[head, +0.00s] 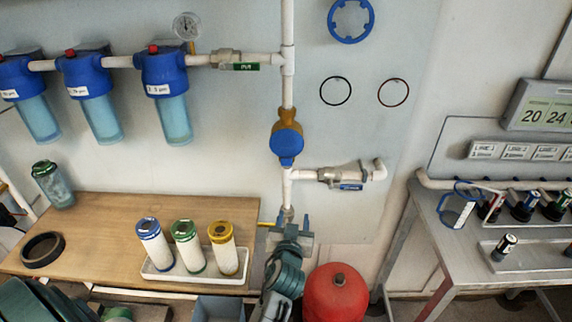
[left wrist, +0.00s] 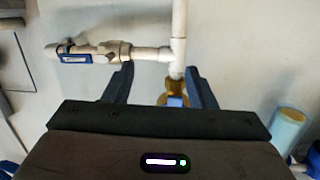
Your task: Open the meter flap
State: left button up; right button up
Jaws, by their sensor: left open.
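The water meter has a brass body (head: 287,126) with a round blue flap (head: 287,146) over its face, on the vertical white pipe in the head view. The flap looks shut. My left gripper (head: 295,221) is below the meter, apart from it, with its fingers pointing up towards it. In the left wrist view, the left gripper (left wrist: 161,84) is open and empty. The brass body (left wrist: 178,86) and part of the blue flap (left wrist: 175,101) show between its fingers there, partly hidden by the gripper body. My right gripper is not in view.
A side pipe with a blue-tagged valve (head: 343,176) branches right below the meter. Blue filter housings (head: 166,68) hang at the left. A wooden table (head: 98,213) carries a tray (head: 158,275) of cartridges. A red tank (head: 335,293) stands beside my left arm.

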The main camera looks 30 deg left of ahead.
pick_arm(q)
jog(key=n+t+y, duration=0.1)
jog(key=n+y, duration=0.1)
send_near(286, 161)
jog(key=v, duration=0.2)
jog(key=p+x, duration=0.1)
jog(key=x, duration=0.9)
jog(key=shift+w+f, duration=0.15)
grip_shut()
